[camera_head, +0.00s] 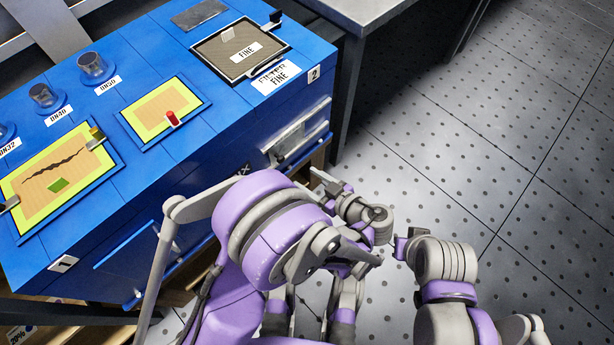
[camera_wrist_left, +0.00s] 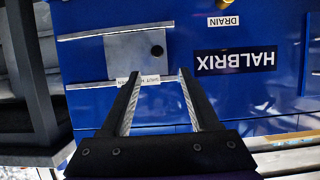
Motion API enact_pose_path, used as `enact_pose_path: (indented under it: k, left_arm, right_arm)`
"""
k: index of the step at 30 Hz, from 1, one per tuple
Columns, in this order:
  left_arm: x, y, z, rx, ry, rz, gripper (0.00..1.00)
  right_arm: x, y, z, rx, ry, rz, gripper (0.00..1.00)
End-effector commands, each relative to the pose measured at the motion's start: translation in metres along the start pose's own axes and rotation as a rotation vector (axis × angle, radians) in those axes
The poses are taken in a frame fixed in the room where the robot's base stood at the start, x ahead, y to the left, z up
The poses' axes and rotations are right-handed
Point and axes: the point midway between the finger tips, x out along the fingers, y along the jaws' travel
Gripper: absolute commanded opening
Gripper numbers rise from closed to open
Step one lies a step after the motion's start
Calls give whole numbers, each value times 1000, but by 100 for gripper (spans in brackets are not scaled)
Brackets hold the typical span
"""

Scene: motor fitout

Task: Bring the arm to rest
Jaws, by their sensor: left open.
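My left arm (camera_head: 275,225), purple and grey, is bent in front of the blue cabinet (camera_head: 200,130) in the head view. In the left wrist view my left gripper (camera_wrist_left: 157,78) is open, with two black fingers with grey ridged inner faces. Nothing is between the fingers. They point towards the blue cabinet front, near a metal plate (camera_wrist_left: 134,56) with a dark round hole. I cannot tell whether they touch it. The jaws are not clear in the head view. Part of my right arm (camera_head: 445,275) shows at lower right; its gripper does not show.
The cabinet top holds a FINE filter panel (camera_head: 241,48), two framed yellow-green panels and several round clear-capped sockets. A grey table (camera_head: 362,12) stands at the back right. The dotted floor (camera_head: 480,130) at right is clear.

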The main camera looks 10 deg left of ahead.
Motion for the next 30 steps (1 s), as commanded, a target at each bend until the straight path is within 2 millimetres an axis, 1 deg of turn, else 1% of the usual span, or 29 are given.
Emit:
enact_pose_path:
  k: [11,14,16,20,24,27,30]
  left_arm:
    - [1,0,0,2,-2,-1,61]
    - [6,-4,-5,33,-28,-9,61]
    - [14,-12,-12,87,-75,-20,61]
    - [33,-37,-29,241,-224,-28,61]
    - [45,-73,-44,404,-412,14,61]
    - [46,-100,-51,495,-530,75,61]
    - [41,-125,-57,564,-630,159,61]
  right_arm:
    - [0,0,0,0,0,0,0]
    - [0,0,0,0,0,0,0]
    - [0,0,0,0,0,0,0]
    - [0,0,0,0,0,0,0]
    - [0,0,0,0,0,0,0]
    - [0,0,0,0,0,0,0]
    - [0,0,0,0,0,0,0]
